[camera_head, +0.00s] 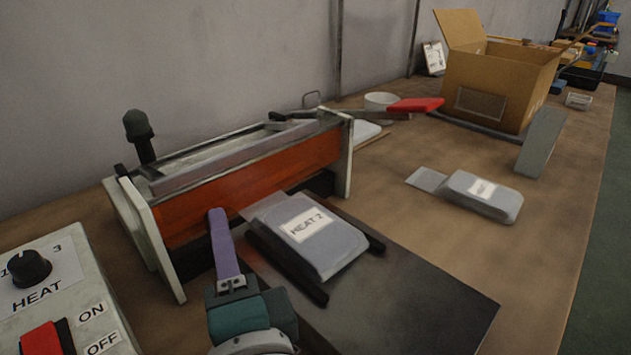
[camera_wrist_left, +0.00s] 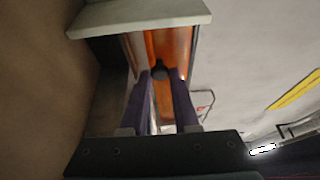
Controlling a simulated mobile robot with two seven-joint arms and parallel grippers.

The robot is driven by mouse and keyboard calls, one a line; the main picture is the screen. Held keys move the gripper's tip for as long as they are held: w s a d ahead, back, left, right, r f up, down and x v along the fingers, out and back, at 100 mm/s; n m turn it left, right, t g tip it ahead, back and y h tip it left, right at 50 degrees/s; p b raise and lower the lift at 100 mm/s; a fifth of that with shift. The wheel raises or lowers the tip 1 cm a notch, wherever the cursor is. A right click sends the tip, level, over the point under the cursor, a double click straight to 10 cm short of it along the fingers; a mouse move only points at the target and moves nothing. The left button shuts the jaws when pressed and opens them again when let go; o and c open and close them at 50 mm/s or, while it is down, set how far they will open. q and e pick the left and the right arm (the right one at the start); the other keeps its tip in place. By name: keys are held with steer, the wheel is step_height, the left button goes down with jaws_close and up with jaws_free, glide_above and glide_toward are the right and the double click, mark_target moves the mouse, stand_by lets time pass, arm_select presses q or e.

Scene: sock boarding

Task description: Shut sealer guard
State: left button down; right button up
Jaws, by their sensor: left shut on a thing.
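The sealer has pale end plates (camera_head: 343,158) and an orange guard (camera_head: 270,172) across its front. A dark gap shows under the guard's lower edge at the right. My left gripper (camera_head: 217,213) has purple fingers and is at the front of the guard. In the left wrist view its fingertips (camera_wrist_left: 163,77) are closed around a small dark knob (camera_wrist_left: 159,68) in front of the orange guard (camera_wrist_left: 172,45). The fingers hide the knob in the head view. A grey pouch marked HEAT 2 (camera_head: 327,250) lies before the sealer, its flat end towards it. My right gripper is not in view.
A control box (camera_head: 95,300) with a heat dial and red switch stands at the lower left. A black lever (camera_head: 140,140) rises behind the sealer's left end. Another grey pouch (camera_head: 490,195) lies to the right. An open cardboard box (camera_head: 490,85) stands at the back.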

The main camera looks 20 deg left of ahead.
arm_select(q)
steer(key=c, duration=0.7)
jaws_free()
steer(key=shift+w+a, duration=0.1)
steer(key=shift+a, duration=0.05)
steer(key=shift+o, duration=0.2)
steer(key=b+v, duration=0.1)
steer(key=v, duration=0.8)
steer(key=shift+f, duration=0.1)
steer(key=shift+s+d, duration=0.35)
